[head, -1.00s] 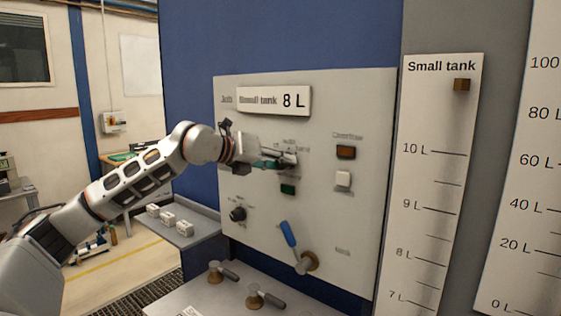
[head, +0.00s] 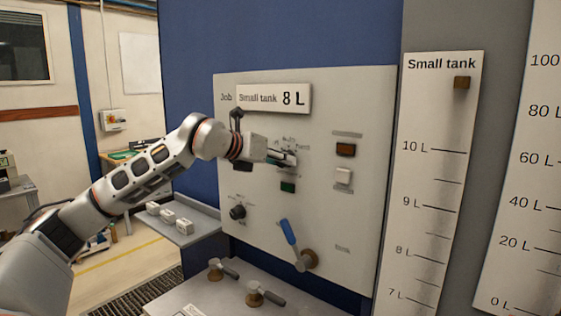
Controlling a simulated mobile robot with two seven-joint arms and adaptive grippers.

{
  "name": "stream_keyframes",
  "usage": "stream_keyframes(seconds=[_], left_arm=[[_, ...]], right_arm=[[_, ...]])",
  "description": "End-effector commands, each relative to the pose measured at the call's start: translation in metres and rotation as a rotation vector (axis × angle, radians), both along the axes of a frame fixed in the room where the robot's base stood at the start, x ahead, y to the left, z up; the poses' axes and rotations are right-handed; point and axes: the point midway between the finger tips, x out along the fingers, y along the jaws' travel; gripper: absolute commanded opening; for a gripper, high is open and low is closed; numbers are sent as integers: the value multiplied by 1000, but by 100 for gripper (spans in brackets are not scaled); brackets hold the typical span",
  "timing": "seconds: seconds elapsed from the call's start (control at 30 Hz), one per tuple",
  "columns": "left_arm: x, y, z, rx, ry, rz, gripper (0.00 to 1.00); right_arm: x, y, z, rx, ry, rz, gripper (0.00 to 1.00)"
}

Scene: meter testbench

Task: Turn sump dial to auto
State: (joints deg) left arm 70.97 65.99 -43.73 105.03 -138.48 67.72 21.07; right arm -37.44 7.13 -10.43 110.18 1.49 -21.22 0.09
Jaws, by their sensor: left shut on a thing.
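The pale control panel (head: 318,222) stands upright on the blue wall, with a sign reading "Small tank 8 L" at its top. My left gripper (head: 292,160) is at the panel's upper middle, shut on the upper dial there. The fingers cover that dial, so its pointer is hidden, and the small lettering around it is too blurred to read. A second black dial (head: 237,212) sits lower left on the panel, clear of the gripper. My right gripper is not in view.
A green button (head: 288,188) sits just below the gripper. An amber lamp (head: 345,150) and a white button (head: 343,176) are to its right. A blue-handled lever (head: 289,232) is below. A shelf (head: 205,232) holds small white boxes; two valve handles (head: 262,295) stand in front.

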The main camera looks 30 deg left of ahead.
Motion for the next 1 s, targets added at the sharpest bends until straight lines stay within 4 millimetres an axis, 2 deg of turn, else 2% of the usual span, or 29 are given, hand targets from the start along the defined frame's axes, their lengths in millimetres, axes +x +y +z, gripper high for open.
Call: stream_keyframes(seconds=[0.1,0.13,0.2,0.5,0.63,0.77,1.0], left_arm=[[0,-1,-2,-1,4,-1,7],[0,-1,-2,-1,4,-1,34],[0,-1,-2,-1,4,-1,45],[0,0,0,-1,1,-1,45],[-7,2,3,-1,0,0,45],[-24,5,9,0,0,1,45],[-69,12,27,0,1,2,45]], right_arm=[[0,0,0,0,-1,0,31],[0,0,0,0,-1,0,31],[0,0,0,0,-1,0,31],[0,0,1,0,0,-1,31],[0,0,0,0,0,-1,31],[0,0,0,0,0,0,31],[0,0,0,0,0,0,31]])
